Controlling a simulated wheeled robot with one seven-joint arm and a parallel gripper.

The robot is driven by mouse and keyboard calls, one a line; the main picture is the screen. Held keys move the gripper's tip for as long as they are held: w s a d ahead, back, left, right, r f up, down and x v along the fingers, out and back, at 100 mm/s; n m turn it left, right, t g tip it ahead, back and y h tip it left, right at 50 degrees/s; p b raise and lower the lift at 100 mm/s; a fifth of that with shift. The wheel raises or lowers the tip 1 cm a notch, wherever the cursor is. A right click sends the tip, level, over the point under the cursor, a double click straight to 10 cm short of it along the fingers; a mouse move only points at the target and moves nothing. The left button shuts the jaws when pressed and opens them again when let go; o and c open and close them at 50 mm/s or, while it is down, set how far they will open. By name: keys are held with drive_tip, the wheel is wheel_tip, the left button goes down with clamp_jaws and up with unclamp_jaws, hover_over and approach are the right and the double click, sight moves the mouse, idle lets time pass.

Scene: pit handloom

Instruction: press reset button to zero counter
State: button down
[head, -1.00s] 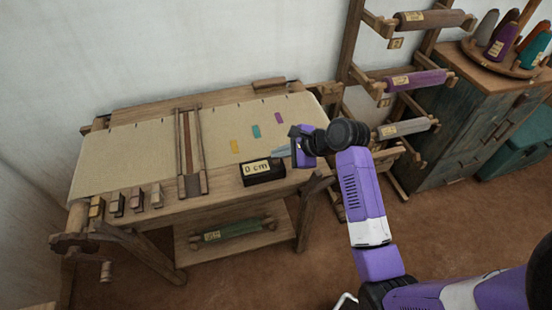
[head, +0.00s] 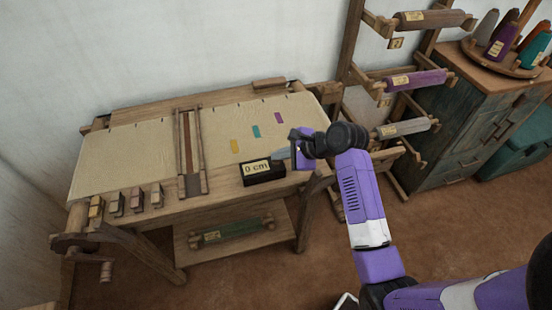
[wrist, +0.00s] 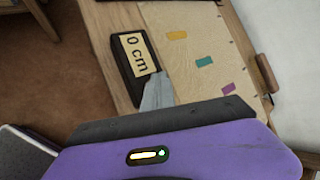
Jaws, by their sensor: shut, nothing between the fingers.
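The counter (head: 263,172) is a small dark box on the loom's front beam, with a cream display reading "0 cm". It also shows in the wrist view (wrist: 136,58), upper middle, turned on its side. My gripper (head: 284,155) is just behind and to the right of the counter in the head view. In the wrist view my gripper (wrist: 157,92) shows as grey shut fingers, empty, with the tips close to the counter's edge. I cannot tell whether they touch it. No reset button can be made out; the fingers may cover that side.
The loom cloth (head: 225,125) carries yellow, teal and purple patches. Several small wooden blocks (head: 117,205) line the loom's front left. A rack of yarn rolls (head: 415,80) and a cabinet (head: 470,120) stand at right. The wall is behind.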

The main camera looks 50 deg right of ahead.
sight(279, 162)
drive_tip(key=shift+r, duration=0.1)
idle(0.3)
drive_tip(key=shift+r+p, duration=0.9)
drive_tip(key=shift+p, duration=0.5)
wheel_tip(279, 162, up, 3)
drive_tip(key=p, duration=0.3)
drive_tip(key=shift+r+p, duration=0.6)
drive_tip(key=shift+r, duration=0.35)
